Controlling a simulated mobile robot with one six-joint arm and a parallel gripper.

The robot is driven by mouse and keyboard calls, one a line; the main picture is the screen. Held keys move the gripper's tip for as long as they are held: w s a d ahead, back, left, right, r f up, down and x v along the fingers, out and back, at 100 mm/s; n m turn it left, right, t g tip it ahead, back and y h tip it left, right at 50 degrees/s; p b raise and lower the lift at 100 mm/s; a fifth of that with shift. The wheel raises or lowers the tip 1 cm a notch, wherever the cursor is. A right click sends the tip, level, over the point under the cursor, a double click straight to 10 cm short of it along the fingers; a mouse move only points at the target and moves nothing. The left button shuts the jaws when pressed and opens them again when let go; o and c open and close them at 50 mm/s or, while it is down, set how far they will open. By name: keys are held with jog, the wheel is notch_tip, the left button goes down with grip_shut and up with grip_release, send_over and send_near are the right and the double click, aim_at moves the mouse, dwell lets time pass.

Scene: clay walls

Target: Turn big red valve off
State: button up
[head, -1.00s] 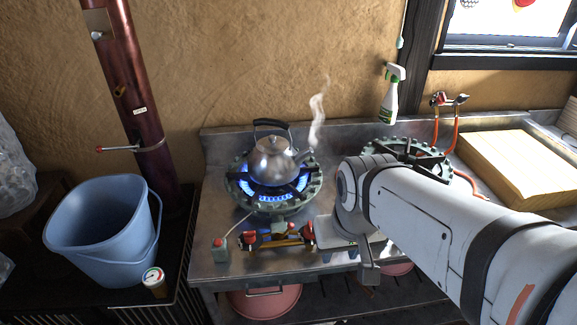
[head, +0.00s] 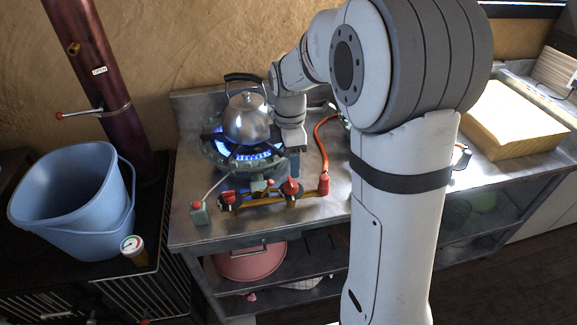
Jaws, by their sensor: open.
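A brass gas manifold (head: 262,198) lies on the steel counter in front of the lit stove. It carries a red valve handle (head: 228,198) at its left and another red valve handle (head: 291,187) at its right. A red fitting (head: 324,184) joins the orange hose at the far right. I cannot tell for sure which handle is the big one. My gripper (head: 295,167) points down just behind and above the right handle, and appears apart from it. It is open, though its fingers look small and overlap from here.
A steel kettle (head: 247,118) stands on the burner with blue flames (head: 235,152), close left of my gripper. An orange hose (head: 321,140) rises at the right. A blue bucket (head: 70,200) and a gauge (head: 132,246) are at the left.

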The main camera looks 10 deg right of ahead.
aim_at(290, 181)
jog(key=shift+w+f+n, duration=0.95)
jog(key=shift+n, duration=0.05)
jog(key=shift+w+f, duration=0.1)
jog(key=shift+f, duration=0.25)
jog(key=f, duration=0.7)
jog(key=shift+s+b, duration=0.3)
